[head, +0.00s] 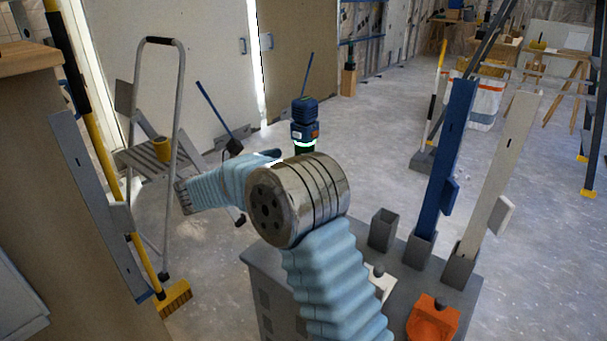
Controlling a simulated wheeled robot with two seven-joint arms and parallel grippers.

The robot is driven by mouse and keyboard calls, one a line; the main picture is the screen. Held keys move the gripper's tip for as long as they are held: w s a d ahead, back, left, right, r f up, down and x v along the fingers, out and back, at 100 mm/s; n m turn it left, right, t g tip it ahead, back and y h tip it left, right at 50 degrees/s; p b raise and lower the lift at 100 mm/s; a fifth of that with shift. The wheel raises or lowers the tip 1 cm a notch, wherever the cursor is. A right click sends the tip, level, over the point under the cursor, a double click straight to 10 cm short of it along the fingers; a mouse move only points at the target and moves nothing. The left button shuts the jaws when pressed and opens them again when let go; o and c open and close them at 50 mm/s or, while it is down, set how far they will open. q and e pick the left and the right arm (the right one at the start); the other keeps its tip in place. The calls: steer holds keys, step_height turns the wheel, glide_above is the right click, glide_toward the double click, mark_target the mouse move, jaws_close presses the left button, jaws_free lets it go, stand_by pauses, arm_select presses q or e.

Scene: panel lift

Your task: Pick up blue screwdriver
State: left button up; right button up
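A blue tool (304,120) with a dark blue top, a small orange patch and a glowing pale ring stands upright behind my arm in the head view. It may be the blue screwdriver, but its lower end is hidden and I cannot tell for sure. My arm, in a light blue ribbed sleeve with a large metal joint, rises from the bottom and covers the middle of the view. I cannot tell which arm it is. I make out no gripper fingers. No gripper is seen touching the blue tool.
A grey bench (262,268) has square sockets holding a blue post (452,150) and a white post (499,180); another socket (382,230) is empty. An orange object (432,320) sits on it. A stepladder (181,110) and yellow broom (174,298) stand left.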

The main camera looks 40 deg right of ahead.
mark_target(305, 145)
steer(key=d, duration=0.9)
steer(key=shift+w+d+f, duration=0.15)
steer(key=shift+w, duration=0.1)
jaws_close()
